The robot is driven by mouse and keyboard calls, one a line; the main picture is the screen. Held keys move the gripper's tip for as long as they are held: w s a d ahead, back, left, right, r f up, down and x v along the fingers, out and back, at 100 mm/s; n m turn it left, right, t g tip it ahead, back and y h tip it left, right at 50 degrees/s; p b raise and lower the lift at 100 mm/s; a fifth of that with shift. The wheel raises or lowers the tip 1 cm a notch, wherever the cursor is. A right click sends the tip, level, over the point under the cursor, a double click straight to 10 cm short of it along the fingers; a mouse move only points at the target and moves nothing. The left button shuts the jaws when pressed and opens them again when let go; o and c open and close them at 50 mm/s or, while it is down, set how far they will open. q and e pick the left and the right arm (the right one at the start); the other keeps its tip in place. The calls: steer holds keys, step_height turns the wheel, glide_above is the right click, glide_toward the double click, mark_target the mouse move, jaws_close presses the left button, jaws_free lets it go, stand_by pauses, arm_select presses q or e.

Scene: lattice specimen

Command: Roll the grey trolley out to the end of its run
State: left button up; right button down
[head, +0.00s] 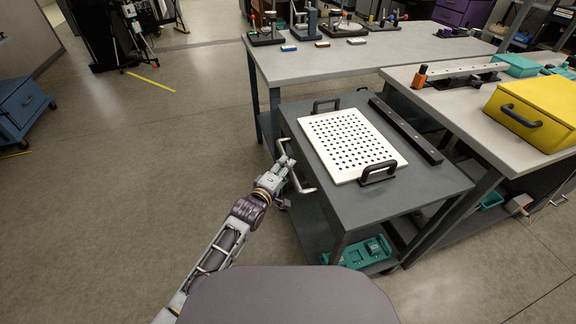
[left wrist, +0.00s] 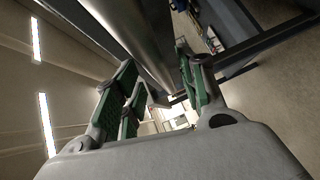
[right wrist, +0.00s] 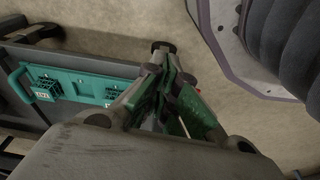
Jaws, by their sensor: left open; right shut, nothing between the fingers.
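The grey trolley (head: 435,188) stands at the centre right, with a pale bar handle (head: 306,189) on its left side. My left gripper (head: 286,163) is at this handle. In the left wrist view the open fingers (left wrist: 157,82) stand on either side of a metal bar (left wrist: 138,32), not closed on it; whether either finger touches it I cannot tell. My right gripper (right wrist: 163,62) is shut and empty in the right wrist view, beside the trolley's lower shelf. It is hidden in the head view.
On the trolley lie a white perforated plate (head: 345,140) with black handles and a dark bar (head: 405,130). A teal tray (head: 365,252) sits on its lower shelf. Benches stand behind (head: 340,62) and right (head: 480,120), the latter carrying a yellow case (head: 540,110).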

arm_select(q)
steer(key=shift+x, duration=1.2)
steer(key=shift+w+d, duration=0.1)
steer(key=shift+w, duration=0.1)
steer(key=c, duration=0.9)
steer(key=shift+f, duration=0.1)
jaws_close()
arm_select(e)
steer(key=shift+w+a+r, duration=0.15)
steer(key=shift+w+r, duration=0.25)
steer(key=shift+r, duration=0.15)
steer(key=shift+w+a+r, duration=0.15)
steer(key=shift+w+r, duration=0.25)
steer(key=shift+r, duration=0.15)
